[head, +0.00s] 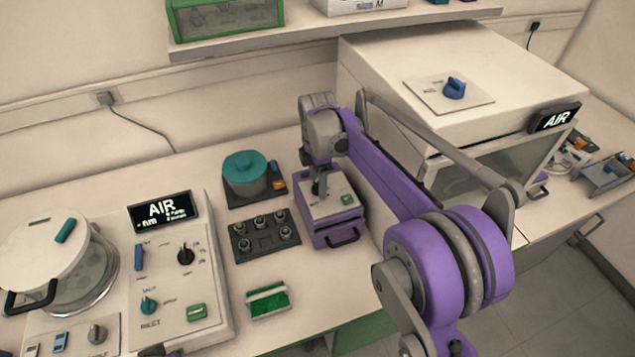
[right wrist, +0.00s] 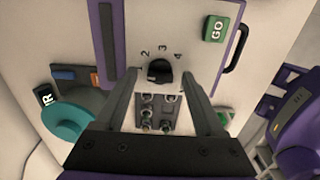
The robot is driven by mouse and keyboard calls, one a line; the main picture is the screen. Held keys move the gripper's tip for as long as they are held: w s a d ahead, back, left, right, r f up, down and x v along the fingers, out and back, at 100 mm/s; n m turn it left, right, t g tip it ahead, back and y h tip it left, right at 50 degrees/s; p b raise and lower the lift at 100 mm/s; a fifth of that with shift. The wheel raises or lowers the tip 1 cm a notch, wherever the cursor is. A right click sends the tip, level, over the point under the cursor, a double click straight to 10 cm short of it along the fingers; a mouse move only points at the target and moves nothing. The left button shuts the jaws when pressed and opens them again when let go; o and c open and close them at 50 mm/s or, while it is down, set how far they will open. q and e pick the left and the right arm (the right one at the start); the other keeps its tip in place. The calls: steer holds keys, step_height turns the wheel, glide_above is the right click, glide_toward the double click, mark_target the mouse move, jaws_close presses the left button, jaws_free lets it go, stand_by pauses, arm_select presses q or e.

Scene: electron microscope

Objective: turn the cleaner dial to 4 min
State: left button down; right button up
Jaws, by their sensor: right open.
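The cleaner (head: 350,228) is a purple box with a pale top, on the bench in the middle of the head view. In the right wrist view its black dial (right wrist: 158,72) sits among the marks 1, 2, 3 and 4. I cannot tell for sure which mark the dial points at. The green GO button (right wrist: 215,29) is beside it. My right gripper (head: 318,190) is over the cleaner's top and hides the dial in the head view. In the wrist view its open fingers (right wrist: 162,92) stand on either side of the dial, apart from it.
A teal-topped round device (head: 245,172) and a dark holder with several small stubs (head: 265,236) stand left of the cleaner. A green tray (head: 268,300) lies in front. The AIR control panel (head: 180,285) is at left, a large white chamber (head: 440,60) at right.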

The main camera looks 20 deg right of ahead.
steer(key=shift+f, duration=0.25)
jaws_close()
